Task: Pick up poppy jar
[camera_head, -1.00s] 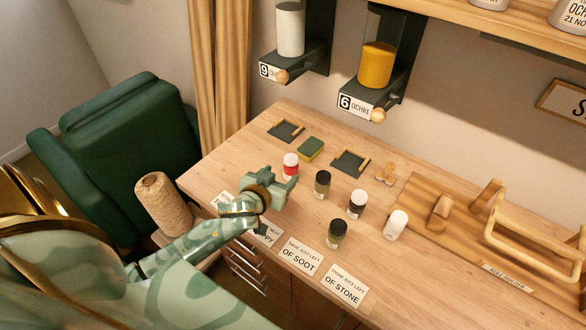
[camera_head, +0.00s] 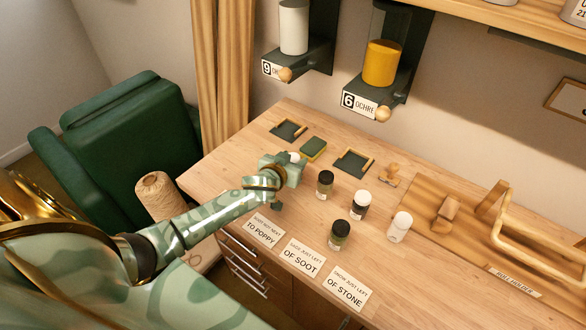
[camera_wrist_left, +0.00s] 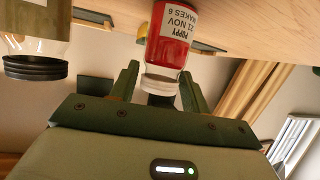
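The poppy jar (camera_wrist_left: 167,38) is red with a white label and a white lid. It fills the space just ahead of my left gripper (camera_wrist_left: 160,80) in the wrist view, with its lid toward the gap between the fingers. The fingers are open, with a visible gap on each side of the lid. In the head view only the white lid (camera_head: 295,157) shows clearly. My left gripper (camera_head: 290,168) hides the jar's body there. My right gripper is in neither view.
Dark-lidded jars (camera_head: 324,184) and a white jar (camera_head: 399,227) stand to the right. Cards (camera_head: 303,257) line the front edge. A wooden roll holder (camera_head: 480,240) takes up the right side.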

